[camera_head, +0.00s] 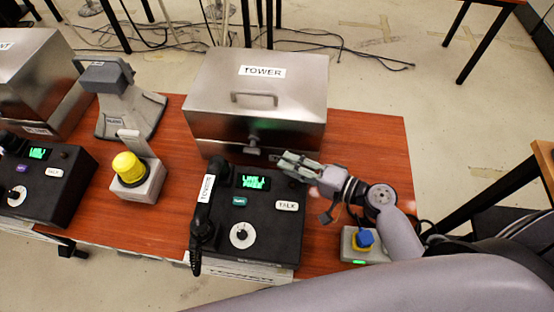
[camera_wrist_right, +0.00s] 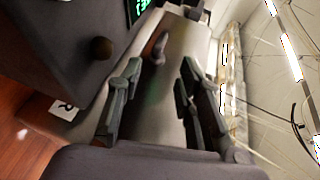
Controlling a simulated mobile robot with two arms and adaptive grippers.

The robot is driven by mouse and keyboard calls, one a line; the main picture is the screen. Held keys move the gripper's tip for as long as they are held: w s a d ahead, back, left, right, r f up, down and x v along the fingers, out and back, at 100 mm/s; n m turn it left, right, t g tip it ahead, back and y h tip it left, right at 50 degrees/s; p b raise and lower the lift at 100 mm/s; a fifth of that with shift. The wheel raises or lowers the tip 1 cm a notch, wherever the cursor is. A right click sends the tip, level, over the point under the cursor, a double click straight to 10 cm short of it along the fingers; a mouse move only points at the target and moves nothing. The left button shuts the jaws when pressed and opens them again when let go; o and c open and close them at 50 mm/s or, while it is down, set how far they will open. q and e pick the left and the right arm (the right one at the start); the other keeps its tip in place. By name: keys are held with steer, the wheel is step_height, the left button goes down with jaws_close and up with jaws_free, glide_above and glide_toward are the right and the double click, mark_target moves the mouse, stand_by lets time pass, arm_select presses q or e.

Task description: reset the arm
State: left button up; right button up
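My right arm comes in from the right in the head view. Its gripper (camera_head: 298,165) is over the far right corner of the black phone console (camera_head: 268,222), close to the front of the steel TOWER box (camera_head: 258,97). In the right wrist view the two fingers (camera_wrist_right: 160,78) stand apart with a gap between them, and nothing is held. A dark latch or handle (camera_wrist_right: 158,45) shows beyond the gap on a metal surface. The console (camera_wrist_right: 60,40) with a round knob is at the left there. My left gripper is not in view.
A handset (camera_head: 204,205) lies on the console's left side. A yellow button box (camera_head: 130,172), a grey stand (camera_head: 128,110), another console (camera_head: 40,180) and another steel box (camera_head: 35,75) stand to the left. A blue-button box (camera_head: 362,243) sits below my right arm. The table's right end (camera_head: 380,140) is bare.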

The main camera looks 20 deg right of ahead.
steer(key=shift+s+d+r, duration=0.15)
steer(key=shift+s+d, duration=0.2)
stand_by(0.3)
